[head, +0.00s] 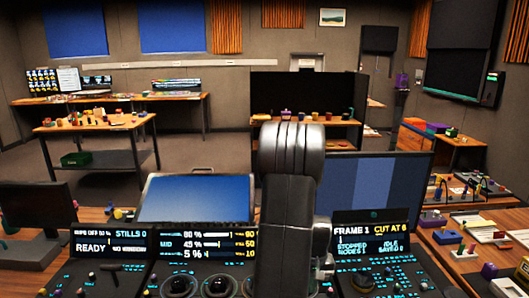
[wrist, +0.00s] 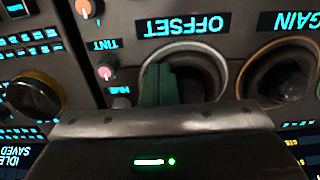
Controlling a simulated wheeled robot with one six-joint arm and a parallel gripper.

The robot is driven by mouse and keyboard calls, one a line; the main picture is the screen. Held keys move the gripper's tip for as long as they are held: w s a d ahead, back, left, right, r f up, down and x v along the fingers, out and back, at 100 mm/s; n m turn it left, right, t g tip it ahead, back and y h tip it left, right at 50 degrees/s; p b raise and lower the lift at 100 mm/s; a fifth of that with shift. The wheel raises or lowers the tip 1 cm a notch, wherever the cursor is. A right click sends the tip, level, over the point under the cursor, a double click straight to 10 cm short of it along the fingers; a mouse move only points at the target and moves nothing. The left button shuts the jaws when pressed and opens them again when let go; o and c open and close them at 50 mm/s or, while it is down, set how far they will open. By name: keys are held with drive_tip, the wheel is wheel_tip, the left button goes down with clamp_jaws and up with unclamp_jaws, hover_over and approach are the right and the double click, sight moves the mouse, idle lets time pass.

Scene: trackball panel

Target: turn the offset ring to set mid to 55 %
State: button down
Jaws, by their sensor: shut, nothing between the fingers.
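The offset ring (wrist: 222,66), a pale metal rim around a dark ball, sits beside the OFFSET label (wrist: 183,25) in the wrist view. My gripper (wrist: 160,84) shows there as green fingertips, shut with nothing between them, over the left part of the ring. I cannot tell whether they touch it. The gripper body hides the ring's near part. In the head view my arm covers the offset ring. The readout screen (head: 205,243) shows a MID line of about 45 %, its last digit unclear, between 80 % and 5 % lines.
The gain ring (wrist: 245,75), orange-edged, is right of the offset ring in the wrist view. Small tint and hue knobs (wrist: 105,72) and a larger dark knob (wrist: 36,92) are to the left. A blue monitor (head: 195,198) stands behind the panel in the head view.

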drive_tip(key=shift+s+a+m, duration=0.25)
drive_tip(key=shift+a+m, duration=0.05)
drive_tip(key=shift+m, duration=0.7)
drive_tip(key=shift+s+a+f+m+b, duration=0.15)
drive_tip(key=shift+a+m+b, duration=0.25)
drive_tip(key=shift+m, duration=0.6)
drive_tip(key=shift+s+a+m, duration=0.15)
drive_tip(key=shift+a+m, duration=0.2)
drive_tip(key=shift+m, duration=0.65)
